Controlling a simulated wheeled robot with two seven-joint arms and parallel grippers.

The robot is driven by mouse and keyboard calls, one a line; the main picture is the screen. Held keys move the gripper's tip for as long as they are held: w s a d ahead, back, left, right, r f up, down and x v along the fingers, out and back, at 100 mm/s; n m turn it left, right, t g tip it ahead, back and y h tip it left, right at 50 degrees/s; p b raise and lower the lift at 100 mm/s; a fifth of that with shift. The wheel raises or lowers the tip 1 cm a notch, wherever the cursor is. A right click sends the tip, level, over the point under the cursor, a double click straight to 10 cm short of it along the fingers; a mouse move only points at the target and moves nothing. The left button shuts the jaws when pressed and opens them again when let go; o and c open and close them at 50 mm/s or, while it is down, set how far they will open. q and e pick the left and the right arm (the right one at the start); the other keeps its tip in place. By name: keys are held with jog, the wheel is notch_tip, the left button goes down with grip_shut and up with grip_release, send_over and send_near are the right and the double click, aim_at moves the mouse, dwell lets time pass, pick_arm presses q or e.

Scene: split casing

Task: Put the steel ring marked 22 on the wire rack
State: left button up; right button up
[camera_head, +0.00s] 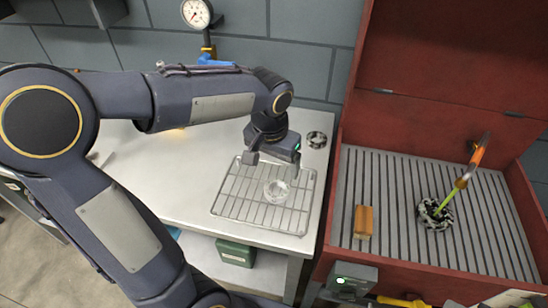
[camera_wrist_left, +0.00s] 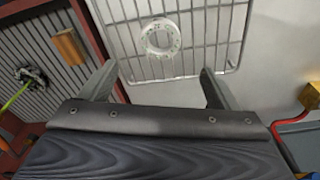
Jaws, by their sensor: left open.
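A pale, shiny ring (camera_head: 268,192) lies flat on the wire rack (camera_head: 233,209), near its middle. It also shows in the left wrist view (camera_wrist_left: 146,40), with small dark marks on its face that I cannot read for sure. The rack (camera_wrist_left: 199,38) lies on the light bench top. My left gripper (camera_head: 272,164) is open and empty over the far part of the rack, with the ring beyond its fingertips (camera_wrist_left: 159,70) and apart from them. My right gripper is not in view.
A dark, patterned ring (camera_head: 317,140) lies on the bench behind the rack. A red, open-lidded basin (camera_head: 344,200) at right holds a wooden-looking block (camera_head: 363,222), another dark, patterned ring (camera_head: 433,214) and a green-and-orange brush (camera_head: 466,175). A dial gauge (camera_head: 197,13) stands at the back.

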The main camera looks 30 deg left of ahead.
pick_arm(q)
jog(key=s+d+r+n+t+h, duration=0.1)
jog(key=s+n+t+h, duration=0.1)
jog(key=s, duration=1.4)
jog(key=shift+d+r+t+h, duration=0.15)
jog(key=shift+r+t+h, duration=0.05)
jog(key=shift+t+h, duration=0.8)
jog(key=shift+s, duration=0.15)
